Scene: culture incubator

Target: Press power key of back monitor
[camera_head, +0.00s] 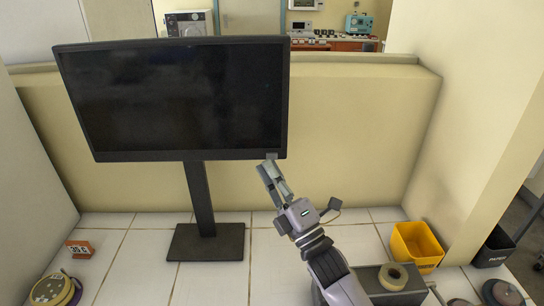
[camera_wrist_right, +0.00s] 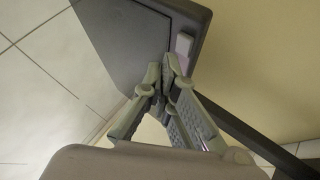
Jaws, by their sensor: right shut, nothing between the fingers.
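The monitor (camera_head: 175,100) stands upright with a dark screen on a black post and base (camera_head: 206,242). In the wrist view, part of its dark casing (camera_wrist_right: 145,35) shows at the top. A small pale key (camera_wrist_right: 184,46) sits on the casing near the fingertips; in the head view, a light grey piece (camera_head: 271,156) shows at the lower right corner. My right gripper (camera_head: 268,168) is shut and empty, just under that corner. In the wrist view, its fingertips (camera_wrist_right: 165,72) are close to the key; I cannot tell whether they touch it. My left gripper is not in view.
A low cream wall (camera_head: 350,120) stands behind the monitor. A yellow bin (camera_head: 417,246) and a tape roll (camera_head: 393,276) on a grey box are at the lower right. Tiled surface around the base is clear.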

